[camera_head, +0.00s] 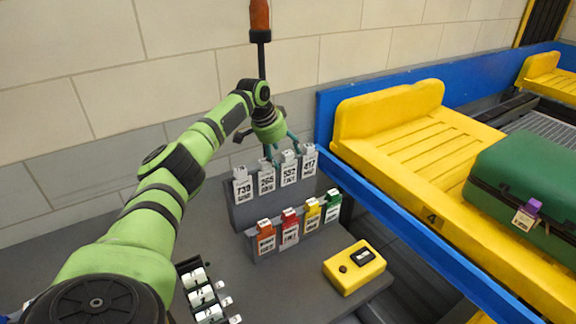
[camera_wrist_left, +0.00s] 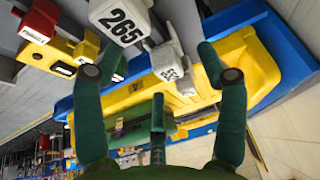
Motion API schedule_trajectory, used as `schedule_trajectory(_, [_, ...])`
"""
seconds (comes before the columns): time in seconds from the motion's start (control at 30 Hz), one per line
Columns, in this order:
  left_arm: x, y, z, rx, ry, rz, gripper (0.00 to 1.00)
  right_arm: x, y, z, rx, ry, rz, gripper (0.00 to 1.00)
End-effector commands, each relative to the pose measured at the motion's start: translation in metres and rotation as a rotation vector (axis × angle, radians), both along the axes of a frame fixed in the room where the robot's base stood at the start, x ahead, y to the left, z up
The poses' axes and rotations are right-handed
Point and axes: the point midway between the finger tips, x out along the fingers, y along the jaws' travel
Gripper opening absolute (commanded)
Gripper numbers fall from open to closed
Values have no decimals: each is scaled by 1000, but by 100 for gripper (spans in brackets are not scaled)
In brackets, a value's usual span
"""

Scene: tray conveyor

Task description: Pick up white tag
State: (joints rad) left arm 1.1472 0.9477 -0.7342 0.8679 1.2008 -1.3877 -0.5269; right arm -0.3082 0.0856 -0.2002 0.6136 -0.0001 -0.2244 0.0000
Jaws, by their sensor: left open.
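Several white tags stand in a row on the upper step of a grey rack (camera_head: 242,216): tag 739 (camera_head: 242,188), tag 265 (camera_head: 266,182), tag 532 (camera_head: 289,172) and tag 417 (camera_head: 309,163). My left gripper (camera_head: 281,152) is open and points down just above and behind the middle of this row. In the left wrist view, tag 265 (camera_wrist_left: 122,25) is large near the top, by the left finger. Another white tag (camera_wrist_left: 170,63) lies between the spread fingers. No tag is visibly gripped. My right gripper is not in view.
Orange (camera_head: 266,238), red (camera_head: 290,229), yellow (camera_head: 312,215) and green (camera_head: 333,206) tags stand on the lower step. A yellow device (camera_head: 354,268) sits in front. A blue-edged conveyor with a yellow tray (camera_head: 388,108) and green suitcase (camera_head: 530,180) is at right; a wall is behind.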

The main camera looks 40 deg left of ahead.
Motion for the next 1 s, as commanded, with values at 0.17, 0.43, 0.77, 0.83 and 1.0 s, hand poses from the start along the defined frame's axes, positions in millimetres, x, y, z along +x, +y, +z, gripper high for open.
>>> schedule_trajectory(0.17, [10, -4, -25, -3, 3, 0, 73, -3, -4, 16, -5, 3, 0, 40])
schedule_trajectory(0.43, [15, -4, -38, 0, 0, -1, 73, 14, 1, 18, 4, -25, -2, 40])
schedule_trajectory(0.77, [15, -4, -38, 0, 0, -1, 11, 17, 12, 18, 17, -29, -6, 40])
schedule_trajectory(0.83, [15, -4, -38, 1, 1, -1, 10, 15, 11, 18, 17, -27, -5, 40])
schedule_trajectory(1.0, [15, -4, -38, 0, 1, 0, 10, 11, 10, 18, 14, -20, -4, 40])
